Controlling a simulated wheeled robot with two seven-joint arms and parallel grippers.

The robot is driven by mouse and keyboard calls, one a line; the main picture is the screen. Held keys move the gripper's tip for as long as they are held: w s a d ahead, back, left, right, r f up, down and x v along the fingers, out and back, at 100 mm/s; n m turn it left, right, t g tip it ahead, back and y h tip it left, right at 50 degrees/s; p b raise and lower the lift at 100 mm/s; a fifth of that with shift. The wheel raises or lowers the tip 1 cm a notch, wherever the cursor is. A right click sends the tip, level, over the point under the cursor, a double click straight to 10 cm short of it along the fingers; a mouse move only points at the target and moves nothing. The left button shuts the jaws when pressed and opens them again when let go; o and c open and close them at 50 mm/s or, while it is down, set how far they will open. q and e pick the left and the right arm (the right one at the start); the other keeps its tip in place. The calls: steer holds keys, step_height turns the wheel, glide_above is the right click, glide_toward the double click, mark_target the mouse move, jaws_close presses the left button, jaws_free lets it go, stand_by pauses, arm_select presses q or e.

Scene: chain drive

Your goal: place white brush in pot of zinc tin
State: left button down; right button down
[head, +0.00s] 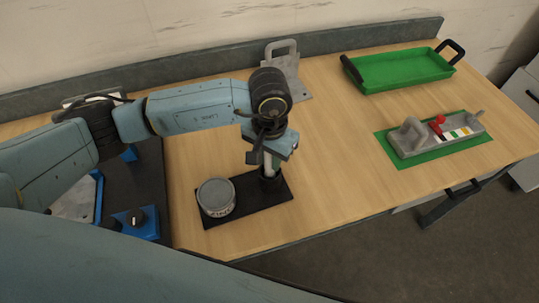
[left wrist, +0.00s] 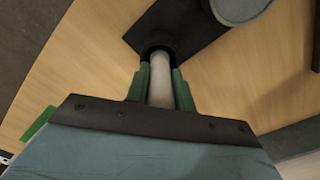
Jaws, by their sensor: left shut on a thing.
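My left gripper (head: 267,158) points down over the right part of a black mat (head: 246,212). It is shut on the white brush (left wrist: 161,82), whose pale handle shows between the two green fingers in the left wrist view. My right gripper is out of view.
A green tray (head: 402,69) with black handles stands at the back right. A grey holder with red, white and coloured pieces (head: 440,136) sits on a green mat (head: 466,153). A grey stand (head: 287,72) is behind my arm. The table's middle is clear.

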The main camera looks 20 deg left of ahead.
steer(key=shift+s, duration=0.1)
arm_select(q)
steer(key=shift+f, duration=0.15)
steer(key=c, duration=1.2)
jaws_free()
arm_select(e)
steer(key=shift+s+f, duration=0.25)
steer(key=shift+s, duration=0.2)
arm_select(q)
steer(key=shift+r, duration=0.5)
step_height(320, 180, up, 11)
steer(key=shift+r+b, duration=0.2)
steer(key=shift+b, duration=0.8)
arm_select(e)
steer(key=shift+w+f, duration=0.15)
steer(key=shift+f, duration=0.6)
